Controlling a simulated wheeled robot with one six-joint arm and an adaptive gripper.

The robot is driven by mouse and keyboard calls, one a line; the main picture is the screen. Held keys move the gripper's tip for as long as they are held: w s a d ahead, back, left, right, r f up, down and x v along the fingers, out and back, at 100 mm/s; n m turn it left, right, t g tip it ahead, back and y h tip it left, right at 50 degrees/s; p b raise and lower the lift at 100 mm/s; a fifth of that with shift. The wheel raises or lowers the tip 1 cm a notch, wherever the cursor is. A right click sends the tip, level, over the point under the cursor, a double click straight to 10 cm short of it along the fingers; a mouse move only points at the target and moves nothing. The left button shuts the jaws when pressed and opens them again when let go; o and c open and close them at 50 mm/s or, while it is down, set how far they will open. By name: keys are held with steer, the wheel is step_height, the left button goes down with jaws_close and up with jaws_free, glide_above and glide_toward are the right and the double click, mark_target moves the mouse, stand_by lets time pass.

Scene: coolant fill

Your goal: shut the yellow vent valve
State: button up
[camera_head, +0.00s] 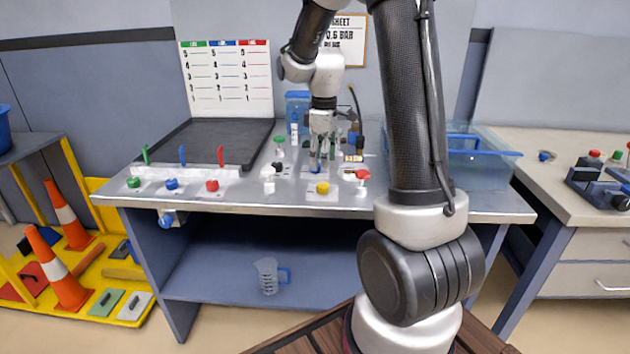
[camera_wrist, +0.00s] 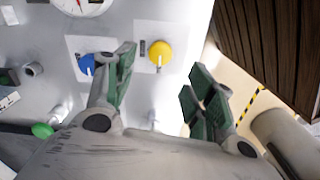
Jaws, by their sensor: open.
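The yellow vent valve (camera_head: 322,187) is a round yellow knob on a pale plate near the front edge of the metal bench. In the wrist view the yellow knob (camera_wrist: 160,53) lies ahead of the gap between the fingers, apart from them. My gripper (camera_head: 322,165) is above the bench, pointing down, just behind the yellow knob. In the wrist view my gripper (camera_wrist: 160,80) has its green-padded fingers spread wide, with nothing between them. A blue knob (camera_wrist: 87,64) sits left of the yellow one, close to the left finger. I cannot tell how far the yellow knob is turned.
A red knob (camera_head: 362,175) stands right of the yellow one. A green knob (camera_wrist: 42,130) and part of a gauge (camera_wrist: 82,5) show in the wrist view. A blue-edged clear tank (camera_head: 475,150) is at right. A black tray (camera_head: 215,143) lies at left.

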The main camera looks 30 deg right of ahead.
mark_target(323, 185)
step_height(323, 185, down, 8)
steer(key=shift+r, duration=0.1)
stand_by(0.4)
steer(key=c, duration=1)
